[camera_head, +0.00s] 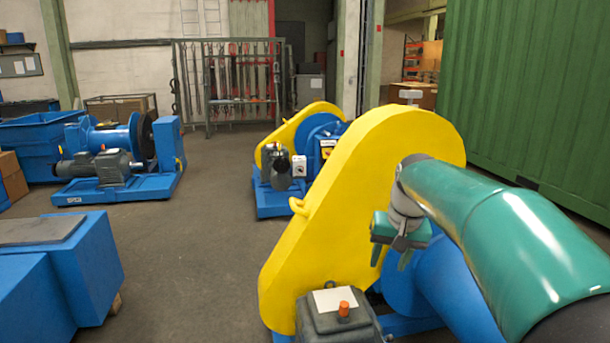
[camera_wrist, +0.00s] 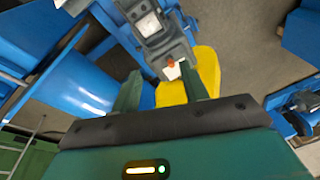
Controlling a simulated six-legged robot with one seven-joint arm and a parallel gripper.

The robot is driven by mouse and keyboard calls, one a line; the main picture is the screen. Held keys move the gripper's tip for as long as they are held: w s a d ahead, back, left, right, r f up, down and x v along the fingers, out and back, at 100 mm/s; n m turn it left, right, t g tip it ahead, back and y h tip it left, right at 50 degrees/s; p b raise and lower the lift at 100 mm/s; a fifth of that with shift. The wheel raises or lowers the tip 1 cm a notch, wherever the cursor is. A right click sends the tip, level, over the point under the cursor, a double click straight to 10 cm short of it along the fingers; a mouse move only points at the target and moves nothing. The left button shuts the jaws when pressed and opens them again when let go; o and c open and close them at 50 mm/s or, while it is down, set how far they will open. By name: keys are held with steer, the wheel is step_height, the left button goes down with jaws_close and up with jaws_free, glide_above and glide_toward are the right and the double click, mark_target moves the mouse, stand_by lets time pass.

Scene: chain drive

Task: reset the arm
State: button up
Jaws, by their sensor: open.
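My gripper (camera_head: 393,258) is in front of the large yellow chain guard (camera_head: 345,190) in the head view, its fingers pointing down. In the wrist view my gripper (camera_wrist: 160,92) shows two green fingers spread apart, with nothing between them held. Beyond the fingers lie the yellow guard (camera_wrist: 203,72) and a grey motor box (camera_wrist: 158,35) with an orange knob. The same grey box (camera_head: 338,320) with the orange knob and a pale label stands at the bottom of the head view. My green arm reaches in from the lower right.
A blue drum winch (camera_head: 110,150) stands at left, and another yellow-guarded machine (camera_head: 300,150) is behind. Blue blocks (camera_head: 60,270) are at lower left. A green container (camera_head: 540,100) fills the right. Grey floor (camera_head: 190,240) is clear between the machines.

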steer(key=s+a+f+t, duration=0.1)
steer(key=s+f, duration=0.1)
steer(key=s, duration=1.1)
steer(key=s+a+f+n+t+h, duration=0.1)
steer(key=s+f+t, duration=0.1)
steer(key=s, duration=1.1)
steer(key=shift+s+f+n, duration=0.3)
steer(key=shift+s+f, duration=0.05)
steer(key=shift+f, duration=0.15)
steer(key=shift+a, duration=0.1)
steer(key=shift+c, duration=0.8)
steer(key=shift+s, duration=0.15)
